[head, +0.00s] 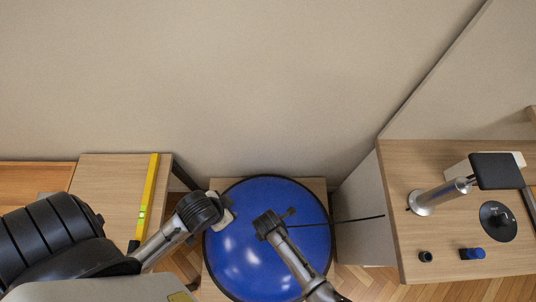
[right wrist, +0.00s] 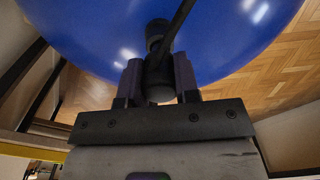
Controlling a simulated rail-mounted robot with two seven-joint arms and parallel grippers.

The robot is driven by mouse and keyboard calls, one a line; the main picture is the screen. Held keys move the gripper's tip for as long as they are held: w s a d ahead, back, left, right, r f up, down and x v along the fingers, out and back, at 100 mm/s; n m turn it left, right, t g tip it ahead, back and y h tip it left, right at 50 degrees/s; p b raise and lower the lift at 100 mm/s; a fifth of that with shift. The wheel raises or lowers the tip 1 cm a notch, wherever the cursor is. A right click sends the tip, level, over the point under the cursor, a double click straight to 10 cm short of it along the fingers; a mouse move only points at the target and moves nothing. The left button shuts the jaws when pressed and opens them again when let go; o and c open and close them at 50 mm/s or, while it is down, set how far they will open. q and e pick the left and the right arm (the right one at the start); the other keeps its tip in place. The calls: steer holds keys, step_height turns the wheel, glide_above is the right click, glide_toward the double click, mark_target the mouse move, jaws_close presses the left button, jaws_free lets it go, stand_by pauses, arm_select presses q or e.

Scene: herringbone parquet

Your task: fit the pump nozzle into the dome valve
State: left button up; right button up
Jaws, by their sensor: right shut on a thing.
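The blue dome (head: 240,262) with a dark rim sits on a wooden surface, low in the middle of the head view. My right gripper (head: 283,216) is over the dome. In the right wrist view my right gripper (right wrist: 158,82) is shut on the dark cylindrical pump nozzle (right wrist: 159,92), with a dark hose (right wrist: 181,22) rising from it. A dark round piece (right wrist: 157,30) shows just beyond the nozzle against the dome; I cannot tell whether it is the valve or whether they touch. My left gripper (head: 229,217) is at the dome's left edge, its fingers unclear.
A right-hand table (head: 430,170) holds a silver stand (head: 440,193) with a black head, a black disc (head: 498,222), a small black ring (head: 425,256) and a blue-and-black piece (head: 473,253). A left table (head: 110,180) carries a yellow level (head: 147,200). A wall stands close behind.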

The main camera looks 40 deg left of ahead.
steer(key=shift+f+b, duration=0.45)
steer(key=shift+f, duration=0.2)
steer(key=shift+f+b, duration=0.3)
steer(key=shift+f, duration=0.1)
steer(key=o, duration=1)
steer(key=shift+r, duration=0.1)
step_height(320, 180, up, 13)
steer(key=p, duration=0.4)
steer(key=shift+p, duration=0.3)
steer(key=shift+r, duration=0.35)
